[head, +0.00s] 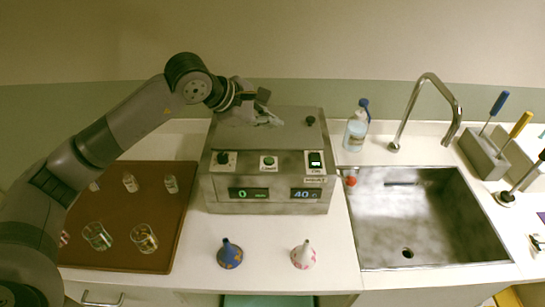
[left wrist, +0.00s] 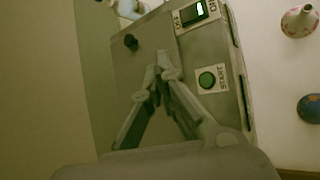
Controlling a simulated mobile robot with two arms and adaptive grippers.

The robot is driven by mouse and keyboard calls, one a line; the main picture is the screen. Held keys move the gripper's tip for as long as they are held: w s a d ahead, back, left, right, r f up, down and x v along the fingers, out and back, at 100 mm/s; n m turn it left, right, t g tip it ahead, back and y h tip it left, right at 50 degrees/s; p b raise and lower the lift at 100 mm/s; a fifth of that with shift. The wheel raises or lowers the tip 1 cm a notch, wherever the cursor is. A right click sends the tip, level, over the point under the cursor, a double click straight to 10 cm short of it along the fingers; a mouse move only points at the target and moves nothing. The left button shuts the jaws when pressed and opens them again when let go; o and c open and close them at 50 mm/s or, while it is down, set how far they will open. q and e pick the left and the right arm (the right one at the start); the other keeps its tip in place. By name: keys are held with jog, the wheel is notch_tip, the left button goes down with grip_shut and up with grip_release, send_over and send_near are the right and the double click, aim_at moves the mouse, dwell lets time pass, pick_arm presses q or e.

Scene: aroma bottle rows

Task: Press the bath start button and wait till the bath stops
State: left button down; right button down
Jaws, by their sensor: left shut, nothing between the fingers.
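The bath (head: 265,182) is a grey metal box on the counter with its lid (head: 290,135) down. Its front panel has a green start button (head: 268,161), a dark dial (head: 223,158) and a green-lit switch (head: 315,159). The left display (head: 248,194) reads 0 and the right display (head: 306,194) reads 40. My left gripper (head: 274,120) is shut and empty above the lid, behind the start button. In the left wrist view its fingertips (left wrist: 161,68) are together, apart from the start button (left wrist: 207,80). My right gripper is not in view.
A brown tray (head: 150,262) with several glass vessels lies left of the bath. A blue flask (head: 229,254) and a pink-patterned flask (head: 303,255) stand in front. A spray bottle (head: 356,128), sink (head: 420,215) and tap (head: 428,95) are to the right. A black lid knob (head: 310,120) sticks up.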

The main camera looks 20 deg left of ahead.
pick_arm(q)
jog(key=shift+f, duration=0.1)
jog(key=b, duration=0.5)
send_over(270, 161)
notch_tip(270, 161, down, 8)
jog(key=shift+r, duration=0.1)
jog(key=shift+f+b, duration=0.4)
jog(key=shift+f, duration=0.05)
dwell(1.1)
jog(key=shift+f+b, duration=0.35)
jog(key=shift+b, duration=0.3)
